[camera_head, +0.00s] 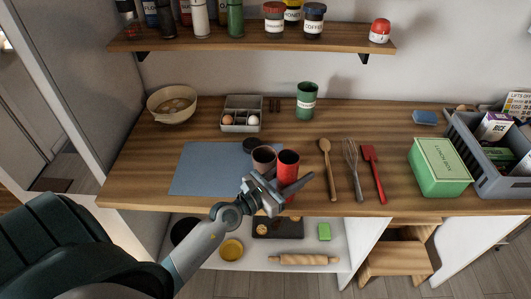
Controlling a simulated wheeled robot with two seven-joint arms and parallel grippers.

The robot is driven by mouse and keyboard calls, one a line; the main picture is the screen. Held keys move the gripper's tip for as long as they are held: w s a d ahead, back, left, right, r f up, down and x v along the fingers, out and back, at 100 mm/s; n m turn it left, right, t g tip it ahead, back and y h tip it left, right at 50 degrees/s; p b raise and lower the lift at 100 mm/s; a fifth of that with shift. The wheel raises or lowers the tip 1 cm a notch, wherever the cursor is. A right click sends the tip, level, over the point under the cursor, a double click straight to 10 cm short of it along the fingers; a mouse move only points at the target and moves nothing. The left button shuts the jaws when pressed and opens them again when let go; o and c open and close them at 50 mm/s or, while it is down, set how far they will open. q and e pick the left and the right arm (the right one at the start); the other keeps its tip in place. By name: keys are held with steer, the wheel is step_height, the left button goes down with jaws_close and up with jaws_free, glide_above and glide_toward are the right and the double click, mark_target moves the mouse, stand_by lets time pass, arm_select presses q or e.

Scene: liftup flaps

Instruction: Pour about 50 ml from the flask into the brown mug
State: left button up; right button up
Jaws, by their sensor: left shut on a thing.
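My left gripper (282,187) comes in from the lower left and is shut on the red flask (289,165) at the front edge of the counter. The flask looks close to upright, and its lower part is partly hidden by my gripper. The brown mug (263,157) stands just left of the flask, very close to it; I cannot tell whether they touch. The mug's lower part is partly hidden by my gripper. I cannot make out the level of any liquid. My right gripper is not in view.
A blue mat (205,170) lies left of the mug, with a dark round lid (252,145) behind it. An egg box (241,114), a bowl (172,103) and a green canister (306,100) stand behind. A wooden spoon (326,165), whisk and red spatula (374,172) lie right.

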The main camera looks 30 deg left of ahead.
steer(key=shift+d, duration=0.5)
arm_select(q)
steer(key=shift+a+r, duration=0.1)
steer(key=shift+r, duration=0.05)
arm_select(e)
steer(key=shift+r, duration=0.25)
